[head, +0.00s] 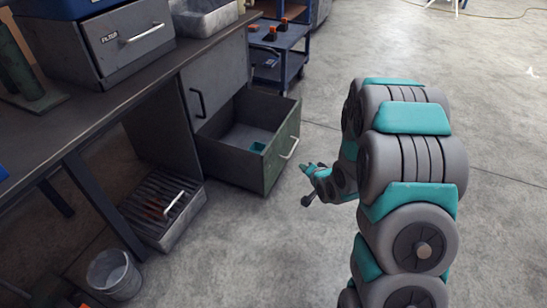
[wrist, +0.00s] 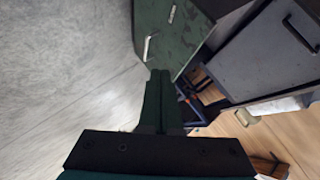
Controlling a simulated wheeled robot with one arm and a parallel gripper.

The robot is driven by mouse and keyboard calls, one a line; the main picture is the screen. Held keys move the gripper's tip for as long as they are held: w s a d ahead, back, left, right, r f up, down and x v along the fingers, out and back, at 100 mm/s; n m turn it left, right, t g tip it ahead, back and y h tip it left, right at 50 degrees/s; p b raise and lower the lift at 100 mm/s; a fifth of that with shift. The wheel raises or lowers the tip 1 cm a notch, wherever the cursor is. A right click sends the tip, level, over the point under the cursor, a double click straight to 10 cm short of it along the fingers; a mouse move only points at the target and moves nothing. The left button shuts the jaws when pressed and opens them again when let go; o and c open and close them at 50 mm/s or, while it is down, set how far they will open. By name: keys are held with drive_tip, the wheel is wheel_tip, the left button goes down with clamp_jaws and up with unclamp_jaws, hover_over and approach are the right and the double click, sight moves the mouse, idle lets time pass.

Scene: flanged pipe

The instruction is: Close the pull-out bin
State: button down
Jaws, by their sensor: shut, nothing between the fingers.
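The pull-out bin (head: 266,165) stands pulled out from under the workbench in the head view. It has dark walls, a worn green front and a pale bar handle (head: 290,148). A small teal item (head: 257,147) lies inside it. My gripper (head: 305,168) is in front of the bin, just right of its green front, and looks apart from it. In the wrist view my gripper's fingers (wrist: 160,74) are together and empty, pointing at the green front (wrist: 188,42). The handle (wrist: 148,48) shows just left of the fingertips there. Whether the fingertips touch the front I cannot tell.
The workbench (head: 90,120) runs along the left, with a closed cabinet door (head: 215,82) above the bin. A slotted metal box (head: 160,210) and a bucket (head: 113,273) stand on the floor. A blue cart (head: 280,50) is behind. Floor right of the bin is clear.

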wheel_tip(320, 180, down, 4)
drive_tip(key=w+a+m+t+y, duration=0.1)
drive_tip(key=a+m+t+y, duration=0.1)
drive_tip(key=a+m+t, duration=0.1)
drive_tip(key=m+t+b, duration=0.3)
drive_tip(key=m+b, duration=0.1)
drive_tip(key=b, duration=0.3)
approach(269, 148)
drive_tip(key=w+d, duration=0.2)
drive_tip(key=w, duration=0.1)
drive_tip(key=shift+w+a+b, duration=0.45)
drive_tip(key=shift+w+a, duration=0.7)
drive_tip(key=shift+w, duration=0.05)
drive_tip(key=shift+w+a+f, duration=0.1)
drive_tip(key=shift+w+a, duration=0.2)
drive_tip(key=shift+a, duration=0.15)
drive_tip(key=shift+a, duration=0.1)
